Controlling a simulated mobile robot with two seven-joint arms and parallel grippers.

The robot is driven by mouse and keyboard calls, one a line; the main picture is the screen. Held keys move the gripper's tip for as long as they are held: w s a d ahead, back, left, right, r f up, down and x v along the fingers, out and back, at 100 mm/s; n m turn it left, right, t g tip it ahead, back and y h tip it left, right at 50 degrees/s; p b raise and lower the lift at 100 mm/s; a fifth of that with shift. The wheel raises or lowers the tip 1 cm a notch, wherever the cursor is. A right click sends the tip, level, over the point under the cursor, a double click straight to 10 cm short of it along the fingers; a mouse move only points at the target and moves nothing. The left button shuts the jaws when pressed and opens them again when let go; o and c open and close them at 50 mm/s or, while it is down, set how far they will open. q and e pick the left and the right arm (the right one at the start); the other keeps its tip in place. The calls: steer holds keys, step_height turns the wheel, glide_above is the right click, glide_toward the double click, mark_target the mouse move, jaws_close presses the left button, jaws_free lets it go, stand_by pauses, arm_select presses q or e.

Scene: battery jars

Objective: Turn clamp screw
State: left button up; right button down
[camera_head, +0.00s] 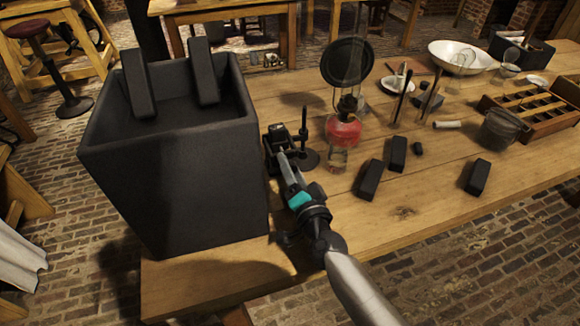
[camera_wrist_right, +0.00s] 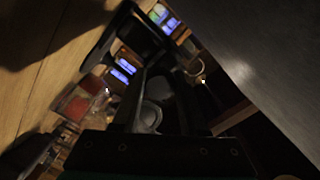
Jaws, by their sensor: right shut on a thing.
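A small dark clamp (camera_head: 276,138) stands on the wooden table, close to the right side of the big black jar. My right gripper (camera_head: 285,160) reaches it from the front, with its fingers at the clamp's near side. It is shut on what appears to be the clamp screw, which the fingers mostly hide. In the right wrist view the two dark fingers (camera_wrist_right: 160,105) stand on either side of a greyish rounded part, too dark to make out well. My left gripper is not in view.
The tall open black jar (camera_head: 185,175) stands at the left, with two dark bars in its mouth. A retort stand and a red-based lamp (camera_head: 343,132) are right of the clamp. Several black blocks lie further right.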

steer(key=c, duration=0.8)
jaws_free()
steer(key=o, duration=0.4)
steer(key=shift+c, duration=0.2)
steer(key=shift+s+d, duration=0.15)
steer(key=shift+s, duration=0.3)
steer(key=p+v, duration=0.2)
steer(key=v, duration=1.1)
steer(key=shift+s, duration=0.1)
steer(key=shift+s+d, duration=0.2)
steer(key=shift+s, duration=0.35)
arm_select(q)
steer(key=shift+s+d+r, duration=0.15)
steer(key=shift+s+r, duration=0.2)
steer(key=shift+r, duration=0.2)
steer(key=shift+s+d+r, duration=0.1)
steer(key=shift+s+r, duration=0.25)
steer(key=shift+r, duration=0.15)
